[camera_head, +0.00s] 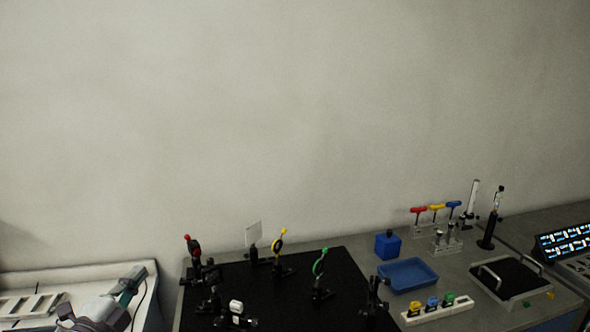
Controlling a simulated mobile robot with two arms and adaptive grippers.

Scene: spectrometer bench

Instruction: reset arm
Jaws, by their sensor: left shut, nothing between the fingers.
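My left arm shows at the lower left, over the edge of a white tray. My left gripper (72,317) is the dark part at the bottom edge there; it is shut and empty, and partly cut off by the frame. It is clear of the bench objects to its right. My right gripper is not in view.
A black breadboard (262,280) holds several optical mounts. Right of it are a blue tray (408,275), a blue box (387,245), a white strip with coloured pieces (437,310) and a handled black tray (509,277). The white tray (80,272) is left. Wall above is bare.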

